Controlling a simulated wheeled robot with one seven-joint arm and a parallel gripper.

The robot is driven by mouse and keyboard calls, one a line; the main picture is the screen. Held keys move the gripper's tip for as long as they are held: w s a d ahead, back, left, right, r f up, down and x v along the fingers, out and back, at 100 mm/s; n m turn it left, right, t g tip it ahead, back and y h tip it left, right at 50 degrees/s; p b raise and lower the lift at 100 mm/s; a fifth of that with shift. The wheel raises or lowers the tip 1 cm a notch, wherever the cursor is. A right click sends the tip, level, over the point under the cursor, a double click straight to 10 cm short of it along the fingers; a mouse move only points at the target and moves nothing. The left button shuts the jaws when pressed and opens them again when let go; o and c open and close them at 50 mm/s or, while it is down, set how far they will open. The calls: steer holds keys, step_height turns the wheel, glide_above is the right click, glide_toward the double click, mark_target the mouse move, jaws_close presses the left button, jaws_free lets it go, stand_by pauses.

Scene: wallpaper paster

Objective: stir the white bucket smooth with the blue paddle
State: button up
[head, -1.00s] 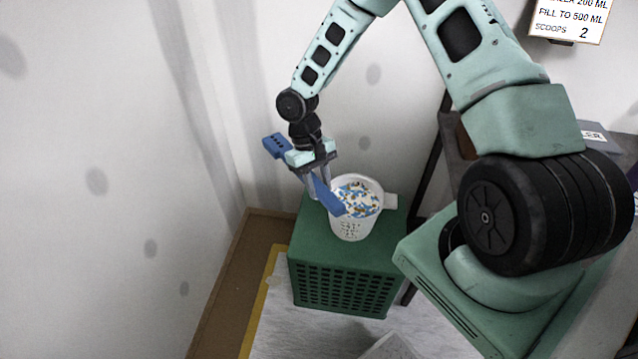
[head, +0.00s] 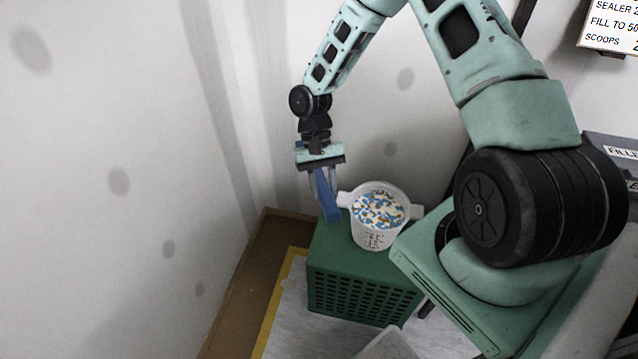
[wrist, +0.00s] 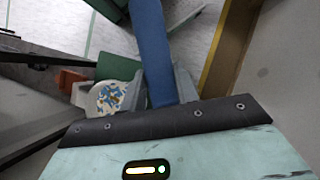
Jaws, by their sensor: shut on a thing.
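The white bucket (head: 376,238) stands upright on a green crate, with a tab on each side of its rim. Its white contents are speckled with blue and brown patches; it also shows in the wrist view (wrist: 102,106). My gripper (head: 323,184) is shut on the blue paddle (head: 329,206), just left of the bucket. The paddle points down, outside the bucket, beside its left tab; I cannot tell if they touch. In the wrist view the paddle (wrist: 153,45) runs up from between my fingers (wrist: 161,88), right of the bucket.
The green perforated crate (head: 362,290) stands near the wall corner, on a pale sheet with a yellow edge (head: 278,303). A pale container (head: 388,345) is at the bottom. A grey box labelled FILLER (head: 612,150) and a wall sign (head: 612,24) are at right.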

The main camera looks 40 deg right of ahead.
steer(key=m+y, duration=0.1)
steer(key=m, duration=0.1)
steer(key=shift+s+d+m+y, duration=0.1)
steer(key=shift+s+m+y, duration=0.2)
steer(key=shift+s+y, duration=0.1)
steer(key=shift+d+r+m+y, duration=0.1)
steer(key=shift+r+m+y, duration=0.15)
steer(key=shift+m+y, duration=0.7)
steer(key=shift+w+d+r+m+y+b, duration=0.1)
steer(key=shift+r+m+y+b, duration=0.1)
steer(key=shift+m+y, duration=0.35)
steer(key=shift+d+r+m+y+b, duration=0.1)
steer(key=shift+m+y+b, duration=0.1)
steer(key=shift+m, duration=0.5)
steer(key=w+d+r+m+t+y+b, duration=0.1)
steer(key=w+d+r+m+t, duration=0.15)
steer(key=d+m+t, duration=0.45)
steer(key=w+d+r+m+t, duration=0.1)
steer(key=d+r+m+t, duration=0.2)
steer(key=d+m+t, duration=0.35)
steer(key=w+d+r+m+t+y+b, duration=0.1)
steer(key=w+d+r+m+t, duration=0.1)
steer(key=d+m+t, duration=0.5)
step_height(320, 180, down, 13)
steer(key=b, duration=0.9)
steer(key=shift+f+n+t, duration=0.15)
steer(key=shift+n+t, duration=0.2)
steer(key=shift+t, duration=0.1)
